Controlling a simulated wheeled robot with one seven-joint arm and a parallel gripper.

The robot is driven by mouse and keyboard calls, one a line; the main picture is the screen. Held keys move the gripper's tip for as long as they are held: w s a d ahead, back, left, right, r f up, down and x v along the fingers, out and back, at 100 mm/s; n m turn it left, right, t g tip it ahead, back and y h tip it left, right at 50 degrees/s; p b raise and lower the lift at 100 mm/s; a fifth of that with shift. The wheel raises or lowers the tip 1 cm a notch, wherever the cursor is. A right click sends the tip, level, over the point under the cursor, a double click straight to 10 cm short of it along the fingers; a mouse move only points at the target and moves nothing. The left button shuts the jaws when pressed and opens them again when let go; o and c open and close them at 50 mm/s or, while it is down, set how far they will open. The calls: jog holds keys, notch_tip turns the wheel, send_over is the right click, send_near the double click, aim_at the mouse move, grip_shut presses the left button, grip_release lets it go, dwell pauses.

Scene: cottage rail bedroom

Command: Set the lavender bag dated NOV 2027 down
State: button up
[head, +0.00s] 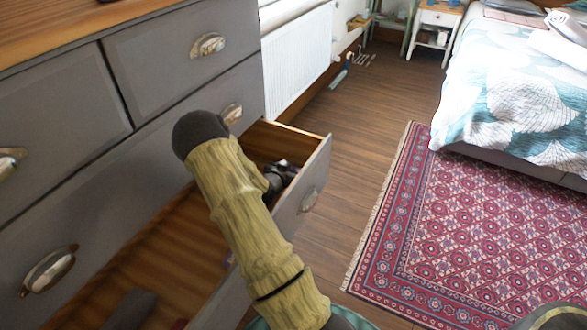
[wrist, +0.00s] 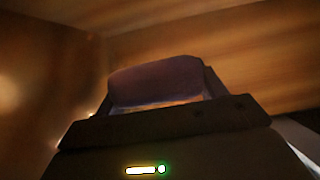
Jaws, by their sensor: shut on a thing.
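My gripper (head: 282,172) is down inside the open drawer (head: 312,180) of the grey dresser, near the drawer's far end. In the wrist view my gripper (wrist: 158,108) is shut on a dull purple bag, the lavender bag (wrist: 155,80), which lies across between the fingers. No date can be read on it. Wooden drawer surfaces surround it in that view. Whether the bag touches the drawer bottom cannot be told. In the head view my arm and the drawer front hide the bag.
The drawer's bare wooden bottom (head: 165,250) shows left of my arm. Dark cloth items (head: 130,308) lie at its near end. The drawer front stands close on my arm's right. A patterned rug (head: 470,225), a bed (head: 520,90) and a white radiator (head: 300,62) are beyond.

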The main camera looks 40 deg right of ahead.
jog(key=o, duration=0.9)
jog(key=shift+o, duration=0.2)
jog(key=shift+r, duration=0.15)
jog(key=shift+r+p, duration=0.25)
jog(key=shift+p, duration=0.05)
jog(key=p+v, duration=0.1)
jog(key=v, duration=1.1)
jog(key=shift+r+p, duration=0.2)
jog(key=shift+p, duration=0.2)
